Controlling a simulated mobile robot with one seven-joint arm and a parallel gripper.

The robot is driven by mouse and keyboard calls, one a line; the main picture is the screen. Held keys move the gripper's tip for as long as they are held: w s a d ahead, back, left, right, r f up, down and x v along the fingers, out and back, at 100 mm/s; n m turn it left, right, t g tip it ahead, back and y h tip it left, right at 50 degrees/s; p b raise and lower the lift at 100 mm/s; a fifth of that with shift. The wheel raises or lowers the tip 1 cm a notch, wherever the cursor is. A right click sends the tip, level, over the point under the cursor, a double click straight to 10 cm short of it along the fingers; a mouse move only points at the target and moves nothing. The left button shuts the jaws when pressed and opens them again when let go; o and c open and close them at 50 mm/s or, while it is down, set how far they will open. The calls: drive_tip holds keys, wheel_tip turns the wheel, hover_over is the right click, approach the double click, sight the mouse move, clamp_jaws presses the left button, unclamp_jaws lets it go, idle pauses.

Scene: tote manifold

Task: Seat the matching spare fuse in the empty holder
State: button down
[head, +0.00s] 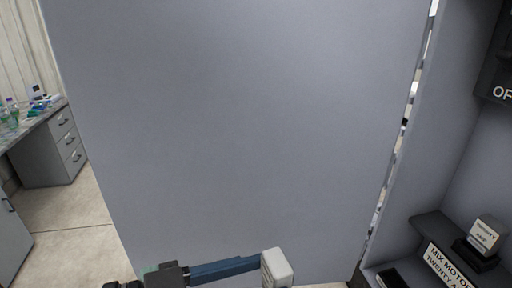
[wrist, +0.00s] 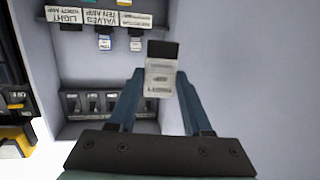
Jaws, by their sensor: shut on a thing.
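My gripper (wrist: 160,92) is shut on a pale grey fuse (wrist: 162,79) with a dark end. The fuse's label appears upside down in the wrist view and seems to read twenty amp. In the head view my gripper's blue finger (head: 225,268) and the pale fuse (head: 277,268) show at the bottom edge, in front of the grey panel. On the right, a block marked twenty amp (head: 486,234) sits in a black holder (head: 476,254) on the cabinet shelf, above a mix motor label (head: 448,268). I cannot make out an empty holder clearly.
A large grey panel (head: 240,130) fills the middle of the head view. The wrist view shows light and valves labels (wrist: 98,17), small fuses (wrist: 135,43) and a dark rack (wrist: 108,103) with several units. A bench (head: 45,140) stands far left.

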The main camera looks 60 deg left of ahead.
wheel_tip(320, 180, up, 4)
drive_tip(key=p, duration=0.3)
drive_tip(key=shift+r, duration=0.1)
idle(1.9)
